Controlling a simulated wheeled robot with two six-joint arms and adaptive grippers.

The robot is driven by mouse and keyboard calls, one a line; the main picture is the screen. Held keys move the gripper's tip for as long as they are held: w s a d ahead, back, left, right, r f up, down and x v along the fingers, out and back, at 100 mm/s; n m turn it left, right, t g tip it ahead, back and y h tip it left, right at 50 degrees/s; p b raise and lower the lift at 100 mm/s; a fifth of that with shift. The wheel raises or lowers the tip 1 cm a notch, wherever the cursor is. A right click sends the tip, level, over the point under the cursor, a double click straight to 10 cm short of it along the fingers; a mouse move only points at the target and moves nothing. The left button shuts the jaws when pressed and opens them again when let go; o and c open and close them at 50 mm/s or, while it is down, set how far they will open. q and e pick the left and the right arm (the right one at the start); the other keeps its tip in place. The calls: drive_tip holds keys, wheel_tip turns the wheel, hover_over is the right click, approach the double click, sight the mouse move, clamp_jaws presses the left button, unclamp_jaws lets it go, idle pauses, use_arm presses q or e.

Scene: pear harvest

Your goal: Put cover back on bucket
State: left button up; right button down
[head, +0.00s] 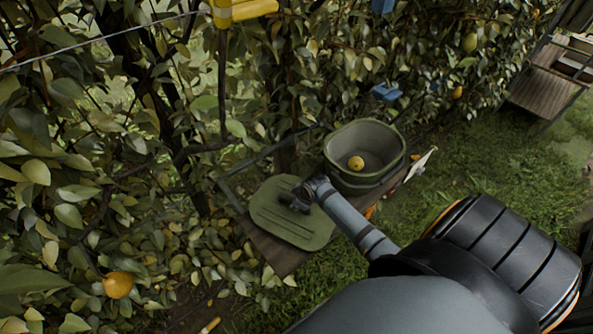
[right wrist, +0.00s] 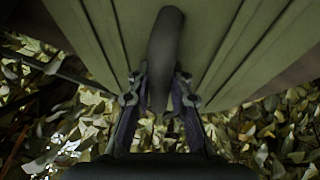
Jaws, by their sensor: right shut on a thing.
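The olive-green cover (head: 290,226) lies flat on or just above a wooden bench, left of the bucket. The green bucket (head: 350,182) stands uncovered on the same bench, with one yellow pear (head: 356,163) inside. My right gripper (head: 297,200) reaches over the cover. In the right wrist view my right gripper (right wrist: 160,95) has its fingers on both sides of the cover's dark handle (right wrist: 165,45), closed on it. The ribbed cover (right wrist: 225,45) fills the top of that view. Whether the cover touches the bench is hard to tell. My left gripper does not show.
The wooden bench (head: 270,250) has a dark metal frame. Leafy branches hang close behind and to the left, with a pear (head: 118,285) at lower left. A white tag-like piece (head: 421,163) sticks up right of the bucket. Open grass lies to the right.

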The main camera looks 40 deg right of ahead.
drive_tip(key=shift+w+f, duration=0.1)
drive_tip(key=shift+f, duration=0.1)
drive_tip(key=c, duration=1.2)
unclamp_jaws()
drive_tip(key=shift+f, duration=0.1)
